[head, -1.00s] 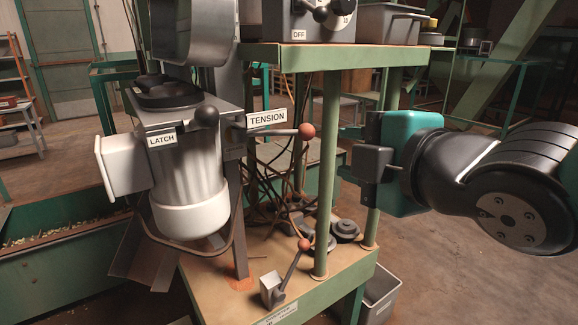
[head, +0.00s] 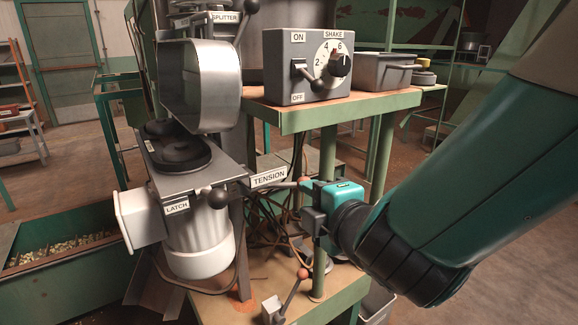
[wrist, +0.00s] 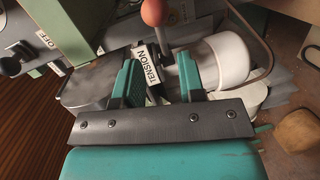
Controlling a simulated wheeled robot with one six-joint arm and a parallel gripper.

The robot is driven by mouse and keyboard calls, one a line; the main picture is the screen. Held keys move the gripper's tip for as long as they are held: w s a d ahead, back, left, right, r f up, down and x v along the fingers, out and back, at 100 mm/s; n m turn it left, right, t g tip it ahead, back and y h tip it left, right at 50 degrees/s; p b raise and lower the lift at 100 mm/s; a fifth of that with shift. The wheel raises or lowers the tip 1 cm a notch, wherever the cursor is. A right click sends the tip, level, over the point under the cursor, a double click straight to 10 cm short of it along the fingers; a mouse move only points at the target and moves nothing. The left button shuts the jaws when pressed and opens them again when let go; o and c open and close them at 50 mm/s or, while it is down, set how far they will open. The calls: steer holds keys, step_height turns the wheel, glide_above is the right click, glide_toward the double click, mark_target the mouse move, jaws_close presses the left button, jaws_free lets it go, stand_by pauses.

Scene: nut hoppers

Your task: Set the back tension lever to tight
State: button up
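The tension lever, a grey rod with an orange-red knob (head: 304,182), sticks out to the right beside the TENSION label (head: 269,178) on the machine. In the wrist view the knob (wrist: 153,12) is at the top, with the rod slanting down toward the right finger. The TENSION label (wrist: 153,64) shows between the fingers. My gripper (head: 307,190) is at the knob end of the lever in the head view. In the wrist view my gripper (wrist: 155,68) is open with its teal fingers apart. I cannot tell whether a finger touches the rod.
A second lever with a red knob (head: 302,274) stands on the lower shelf. A green post (head: 325,190) rises close by my gripper. The LATCH handle with a black ball (head: 218,197) is at left. The SHAKE box (head: 308,65) sits on the upper shelf.

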mark_target(290, 186)
steer(key=p+x, duration=0.3)
steer(key=x, duration=0.5)
steer(key=shift+w+a+f, duration=0.1)
steer(key=shift+w+a, duration=0.05)
steer(key=shift+w, duration=0.2)
jaws_close()
